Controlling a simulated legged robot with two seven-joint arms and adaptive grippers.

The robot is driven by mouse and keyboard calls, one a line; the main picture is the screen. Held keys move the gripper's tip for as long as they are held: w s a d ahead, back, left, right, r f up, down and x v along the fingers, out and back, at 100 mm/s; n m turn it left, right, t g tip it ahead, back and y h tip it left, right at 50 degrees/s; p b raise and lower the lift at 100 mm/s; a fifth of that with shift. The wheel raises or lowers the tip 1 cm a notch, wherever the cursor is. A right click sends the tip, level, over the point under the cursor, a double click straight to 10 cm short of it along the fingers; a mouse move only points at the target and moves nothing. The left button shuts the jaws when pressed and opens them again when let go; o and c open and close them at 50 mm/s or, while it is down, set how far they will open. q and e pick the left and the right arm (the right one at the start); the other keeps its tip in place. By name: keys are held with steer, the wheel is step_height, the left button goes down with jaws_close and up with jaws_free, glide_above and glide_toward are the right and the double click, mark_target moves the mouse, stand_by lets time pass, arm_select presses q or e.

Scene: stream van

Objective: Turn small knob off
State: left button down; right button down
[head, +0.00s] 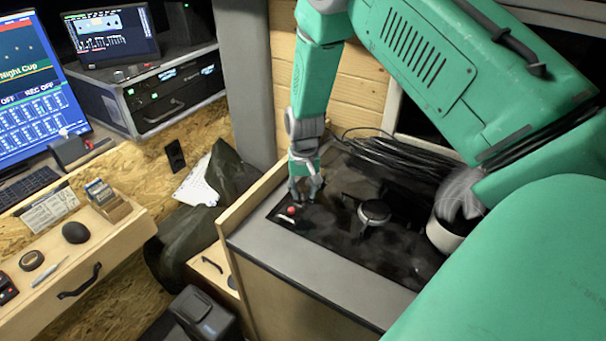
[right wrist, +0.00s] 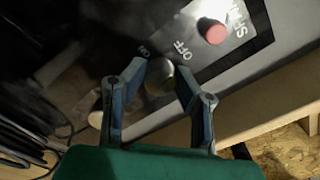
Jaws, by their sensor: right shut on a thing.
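The small knob (right wrist: 159,77) is a rounded metallic knob on the dark panel, seen in the right wrist view. White ON and OFF labels are printed beside it. My right gripper (right wrist: 161,76) has its two blue-grey fingers on either side of the knob and is shut on it. In the head view, the right gripper (head: 305,189) reaches down to the dark panel top (head: 335,222), and its fingers hide the knob. Which label the knob points to cannot be told. My left gripper is not in view.
A red button (head: 291,210) sits close to the right gripper, with a label partly cut off in the wrist view. Black cables (head: 395,155) lie coiled behind. A wooden edge (head: 265,197) borders the left.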

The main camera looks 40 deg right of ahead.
mark_target(304, 190)
steer(key=c, duration=1.3)
jaws_free()
steer(key=shift+s+f, duration=0.2)
steer(key=shift+s, duration=0.05)
steer(key=shift+w, duration=0.15)
step_height(304, 190, up, 12)
steer(key=shift+w, duration=0.15)
steer(key=shift+f, duration=0.1)
